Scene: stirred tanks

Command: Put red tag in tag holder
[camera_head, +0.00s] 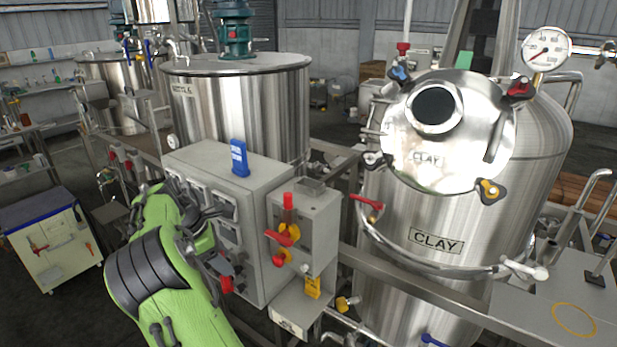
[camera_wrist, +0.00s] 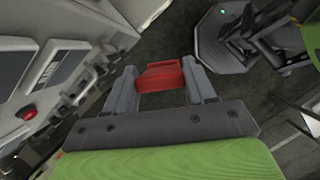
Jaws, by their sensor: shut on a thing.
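My gripper (camera_wrist: 163,88) is shut on a red tag (camera_wrist: 161,76), with one finger on each side of it in the wrist view. In the head view, my gripper (camera_head: 222,265) is low in front of the grey control cabinet, partly behind my green arm. The red tag (camera_head: 227,285) shows there as a small red patch at the gripper's end. I cannot make out a tag holder for certain. A blue tag (camera_head: 239,158) stands upright on top of the cabinet, and a yellow tag (camera_head: 313,288) is low on the smaller grey box.
The grey control cabinet (camera_head: 205,170) and the smaller grey box (camera_head: 318,225), with red and yellow handles, are close to my arm. The steel CLAY tank (camera_head: 436,275) stands at right behind a rail. A white cart (camera_head: 52,255) stands at left. Open floor lies between cart and arm.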

